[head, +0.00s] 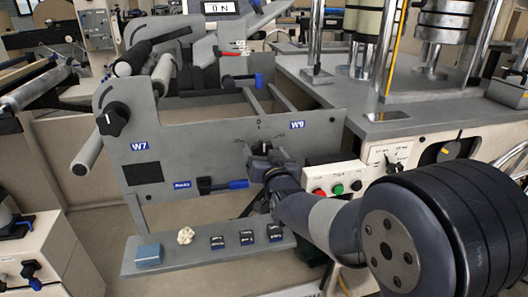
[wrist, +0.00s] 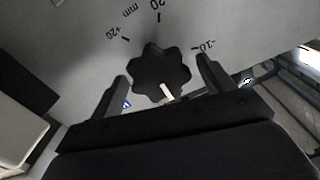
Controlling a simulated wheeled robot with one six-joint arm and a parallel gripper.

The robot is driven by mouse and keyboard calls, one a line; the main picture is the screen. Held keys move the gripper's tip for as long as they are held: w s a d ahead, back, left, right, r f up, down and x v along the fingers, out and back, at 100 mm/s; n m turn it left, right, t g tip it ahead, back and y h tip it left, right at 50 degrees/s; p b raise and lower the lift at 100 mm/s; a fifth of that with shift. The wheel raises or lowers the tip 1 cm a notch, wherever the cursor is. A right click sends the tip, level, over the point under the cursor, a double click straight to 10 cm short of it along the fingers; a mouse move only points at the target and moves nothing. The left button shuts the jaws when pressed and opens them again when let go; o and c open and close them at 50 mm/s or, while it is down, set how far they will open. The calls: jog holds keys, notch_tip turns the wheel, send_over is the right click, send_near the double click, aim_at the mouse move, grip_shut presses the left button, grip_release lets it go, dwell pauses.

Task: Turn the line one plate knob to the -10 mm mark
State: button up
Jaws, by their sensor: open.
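The black lobed plate knob (wrist: 158,66) is in the middle of the wrist view. A pale pointer line (wrist: 167,92) on it runs toward the lower edge, slightly right, away from the -10 mark. The -10 mark (wrist: 203,46) is on the grey plate, up and right of the knob. My gripper (wrist: 162,72) is open, with one finger on each side of the knob; contact cannot be told. In the head view my gripper (head: 266,158) is at the grey plate (head: 215,140), near the W9 label, and mostly hides the knob.
Another black knob (head: 113,118) is on the plate's left, above the W7 label. A ledge (head: 200,255) below carries a blue box and several dark blocks. A button box (head: 335,182) stands close right.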

jog(key=shift+w+a, duration=0.15)
jog(key=shift+w, duration=0.3)
jog(key=c, duration=1)
